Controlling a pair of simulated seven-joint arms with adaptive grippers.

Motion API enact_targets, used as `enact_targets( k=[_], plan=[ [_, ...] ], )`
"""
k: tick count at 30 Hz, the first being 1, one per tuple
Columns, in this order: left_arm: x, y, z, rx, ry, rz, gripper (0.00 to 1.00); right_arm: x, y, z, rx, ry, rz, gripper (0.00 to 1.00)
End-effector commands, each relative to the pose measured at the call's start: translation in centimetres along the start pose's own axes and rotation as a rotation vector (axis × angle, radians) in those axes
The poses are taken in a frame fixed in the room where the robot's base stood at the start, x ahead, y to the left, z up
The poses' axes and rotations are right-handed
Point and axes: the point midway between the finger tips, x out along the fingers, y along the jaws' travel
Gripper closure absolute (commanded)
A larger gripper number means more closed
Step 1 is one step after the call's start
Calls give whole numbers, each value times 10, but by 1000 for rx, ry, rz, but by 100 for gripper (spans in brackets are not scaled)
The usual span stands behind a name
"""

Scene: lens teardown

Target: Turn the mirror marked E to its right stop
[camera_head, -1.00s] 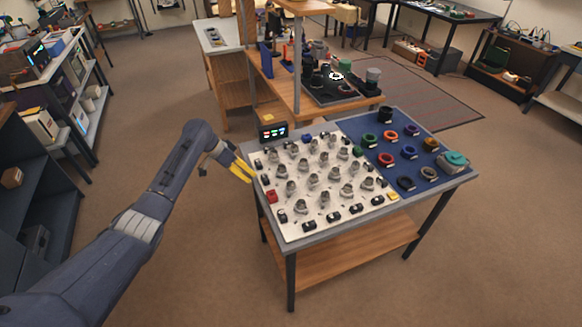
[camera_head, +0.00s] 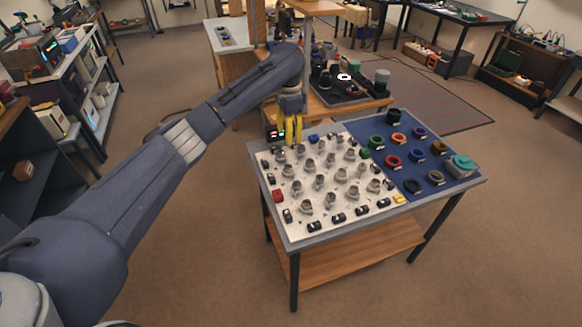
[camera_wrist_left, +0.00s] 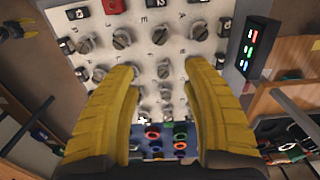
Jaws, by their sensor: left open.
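A white board (camera_head: 328,212) carries rows of grey round mirror mounts, such as this mount (camera_head: 320,182). Small letters stand by the mounts in the left wrist view, but I cannot tell for sure which mount is marked E. My left gripper (camera_head: 290,143) points down over the board's back left corner, with its yellow fingers apart and empty. In the left wrist view the fingers (camera_wrist_left: 164,75) frame a column of mounts (camera_wrist_left: 163,71), with other mounts (camera_wrist_left: 122,38) beyond the tips. Yellow and black finger parts at that view's top left corner seem to be my right gripper (camera_wrist_left: 17,29).
A small display with coloured lights (camera_wrist_left: 250,48) stands close beside the left gripper at the board's edge. A blue mat (camera_head: 409,172) with coloured rings lies right of the board. Black blocks and a red block (camera_head: 278,196) line the board's edges.

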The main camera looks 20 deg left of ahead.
Motion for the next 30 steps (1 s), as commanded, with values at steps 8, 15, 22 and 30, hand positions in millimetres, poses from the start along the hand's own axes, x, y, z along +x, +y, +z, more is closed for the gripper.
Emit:
enact_targets(
  k=[8,15,22,30],
  plan=[
    [52,2,-1,1,0,5,52,0,0,-1,0,1,0,56],
    [95,2,0,0,0,5,52,0,0,-1,0,1,0,56],
    [128,1,0,-1,0,3,52,0,0,0,0,0,0,56],
    [148,1,0,0,1,2,52,0,0,1,0,-1,0,56]
  ],
)
